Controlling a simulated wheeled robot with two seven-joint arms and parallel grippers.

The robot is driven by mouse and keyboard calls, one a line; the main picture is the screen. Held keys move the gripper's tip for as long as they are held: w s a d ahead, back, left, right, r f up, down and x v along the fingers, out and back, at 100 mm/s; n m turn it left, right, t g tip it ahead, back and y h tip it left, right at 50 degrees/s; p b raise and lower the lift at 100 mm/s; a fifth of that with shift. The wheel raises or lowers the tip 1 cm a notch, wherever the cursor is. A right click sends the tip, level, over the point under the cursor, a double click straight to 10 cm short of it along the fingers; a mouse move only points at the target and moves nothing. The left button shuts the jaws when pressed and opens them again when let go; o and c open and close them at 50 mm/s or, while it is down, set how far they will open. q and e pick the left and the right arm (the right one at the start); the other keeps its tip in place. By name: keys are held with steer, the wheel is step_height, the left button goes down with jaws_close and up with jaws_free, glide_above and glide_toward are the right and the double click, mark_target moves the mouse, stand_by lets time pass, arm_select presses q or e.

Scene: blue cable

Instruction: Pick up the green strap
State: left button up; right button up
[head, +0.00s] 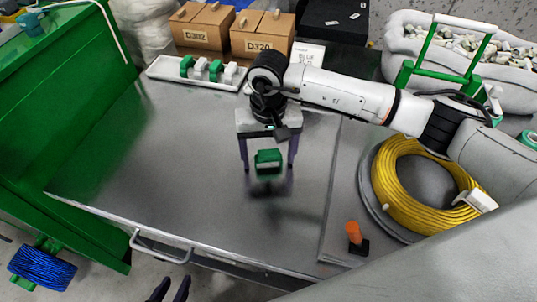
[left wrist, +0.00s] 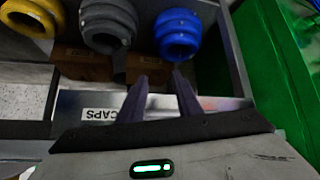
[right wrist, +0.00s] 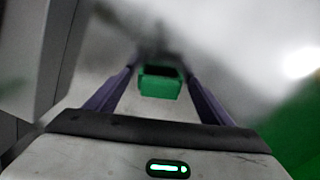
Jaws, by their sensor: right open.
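A small green strap (head: 268,160), a block-like piece with a dark top, is on the grey worktop in the head view. My right gripper (head: 268,165) reaches down over it, open, with one finger on each side. In the right wrist view the green strap (right wrist: 160,82) sits between the fingertips of my right gripper (right wrist: 160,72), with gaps on both sides. My left gripper (head: 170,290) is at the bottom edge of the head view, away from the strap. In the left wrist view my left gripper (left wrist: 161,75) has its fingers apart and empty.
A white tray (head: 160,72) with green and white pieces lies at the back, before cardboard boxes (head: 203,27). A yellow cable coil (head: 388,185) and an orange-topped object (head: 354,233) are on the right. The left worktop is clear. Blue, grey and yellow coils show in the left wrist view.

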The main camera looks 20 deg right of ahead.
steer(key=c, duration=1.2)
steer(key=shift+r, duration=0.2)
